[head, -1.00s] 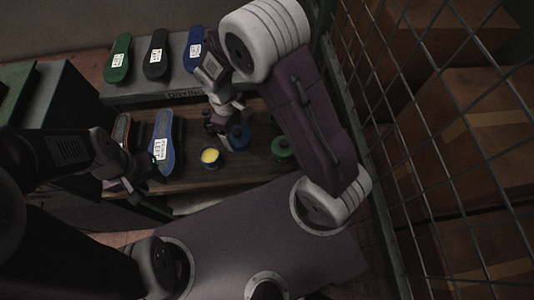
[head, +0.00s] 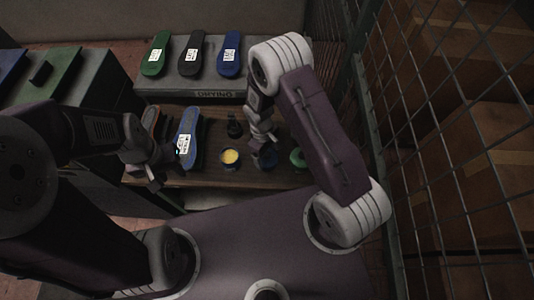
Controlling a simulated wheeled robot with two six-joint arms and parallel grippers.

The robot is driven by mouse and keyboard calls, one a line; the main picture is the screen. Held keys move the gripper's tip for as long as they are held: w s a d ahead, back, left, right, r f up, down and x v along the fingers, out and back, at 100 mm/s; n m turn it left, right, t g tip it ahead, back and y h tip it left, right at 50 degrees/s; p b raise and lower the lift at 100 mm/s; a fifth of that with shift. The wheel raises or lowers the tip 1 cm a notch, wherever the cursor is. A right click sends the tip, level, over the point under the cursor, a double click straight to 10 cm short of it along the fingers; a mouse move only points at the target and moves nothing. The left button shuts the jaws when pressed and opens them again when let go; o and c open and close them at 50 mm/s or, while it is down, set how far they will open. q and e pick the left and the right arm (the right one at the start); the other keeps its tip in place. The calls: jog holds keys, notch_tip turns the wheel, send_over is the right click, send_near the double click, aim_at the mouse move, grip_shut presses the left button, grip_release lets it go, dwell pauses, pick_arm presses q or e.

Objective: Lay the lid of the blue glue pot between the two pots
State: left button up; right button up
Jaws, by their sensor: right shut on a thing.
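The blue glue pot (head: 230,160) stands open on the wooden bench, with yellow glue showing in its top. The green pot (head: 298,158) stands to its right, closed on top. My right gripper (head: 264,150) points down between the two pots and is shut on the blue lid (head: 267,159). The lid is partly hidden by the gripper, and I cannot tell whether it touches the bench. My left gripper (head: 154,180) is at the bench's left front, beside the blue sole; its fingers are too dark to read.
A blue labelled sole (head: 188,140) and an orange-edged sole (head: 151,120) stand left on the bench (head: 225,179). A small dark bottle (head: 234,127) is behind the open pot. Green, black and blue soles lie on the grey shelf (head: 180,87). A wire mesh fence (head: 430,130) closes the right side.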

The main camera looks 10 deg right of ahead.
jog(key=shift+w+f, duration=0.15)
jog(key=shift+f, duration=0.15)
jog(key=o, duration=0.9)
jog(key=shift+r, duration=0.35)
notch_tip(320, 180, up, 10)
jog(key=r+b, duration=0.1)
jog(key=b, duration=0.1)
notch_tip(320, 180, up, 4)
jog(key=m, duration=0.3)
send_over(275, 160)
jog(key=s+d+m+b, duration=0.1)
jog(key=s, duration=0.1)
jog(key=s+d+f+m+t+b, duration=0.1)
jog(key=s+d+m, duration=0.1)
jog(key=s+d+m+t+y+b, duration=0.1)
jog(key=s+m, duration=0.1)
jog(key=shift+s+d+f, duration=0.2)
jog(key=shift+s+d, duration=0.05)
jog(key=shift+d, duration=0.05)
